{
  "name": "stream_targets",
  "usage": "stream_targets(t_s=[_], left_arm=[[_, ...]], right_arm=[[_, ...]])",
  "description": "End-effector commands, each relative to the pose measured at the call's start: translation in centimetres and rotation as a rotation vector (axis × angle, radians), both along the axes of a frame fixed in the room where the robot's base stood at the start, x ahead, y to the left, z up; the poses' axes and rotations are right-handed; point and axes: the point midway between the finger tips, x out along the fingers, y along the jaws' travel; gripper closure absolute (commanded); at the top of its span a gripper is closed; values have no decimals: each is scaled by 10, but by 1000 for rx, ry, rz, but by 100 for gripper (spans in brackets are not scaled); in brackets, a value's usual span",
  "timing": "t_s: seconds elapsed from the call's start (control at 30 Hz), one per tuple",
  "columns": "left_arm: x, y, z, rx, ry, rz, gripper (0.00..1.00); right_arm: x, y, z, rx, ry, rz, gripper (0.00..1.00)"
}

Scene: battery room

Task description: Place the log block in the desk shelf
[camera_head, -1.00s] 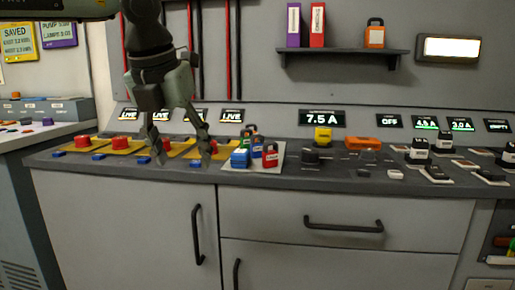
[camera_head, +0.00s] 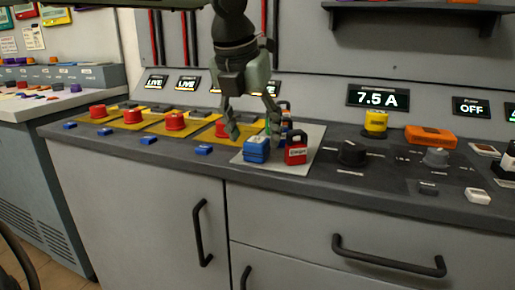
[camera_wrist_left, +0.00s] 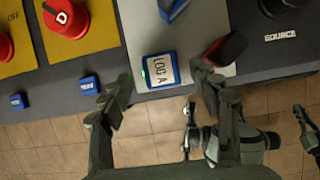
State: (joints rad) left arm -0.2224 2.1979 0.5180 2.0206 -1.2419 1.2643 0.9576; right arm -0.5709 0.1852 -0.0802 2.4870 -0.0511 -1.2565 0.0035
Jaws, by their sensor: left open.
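My left gripper (camera_head: 254,132) is open, pointing down just above the block. In the left wrist view the open fingers (camera_wrist_left: 163,95) show on either side, below the block in the picture. A dark wall shelf (camera_head: 415,15) is cut off at the top right; I cannot tell whether it is the desk shelf.
A red padlock-like block (camera_head: 296,148) stands close right of the log block, with other blocks behind it partly hidden by the fingers. Red buttons on yellow plates (camera_head: 160,127) line the left. A black knob (camera_head: 352,153) is to the right.

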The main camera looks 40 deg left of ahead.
Motion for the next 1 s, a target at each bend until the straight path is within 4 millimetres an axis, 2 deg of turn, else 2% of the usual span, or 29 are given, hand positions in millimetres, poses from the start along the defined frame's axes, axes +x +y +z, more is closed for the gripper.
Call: stream_targets(t_s=[0.1, 0.2, 0.47, 0.9, 1.0], left_arm=[[8, 0, -17, -1, 3, -1, 38], [11, 1, -25, -2, 1, -1, 38], [12, 1, -27, -1, -2, -1, 38], [12, 1, -27, -1, -1, 0, 91], [12, 1, -26, 0, -2, 0, 97]], right_arm=[[-3, -3, -2, -6, 16, -6, 100], [-3, -3, -2, -6, 15, -5, 100], [-3, -3, -2, -5, 15, -5, 100], [-3, -3, -2, -6, 16, -4, 100], [-3, -3, -2, -6, 16, -4, 100]])
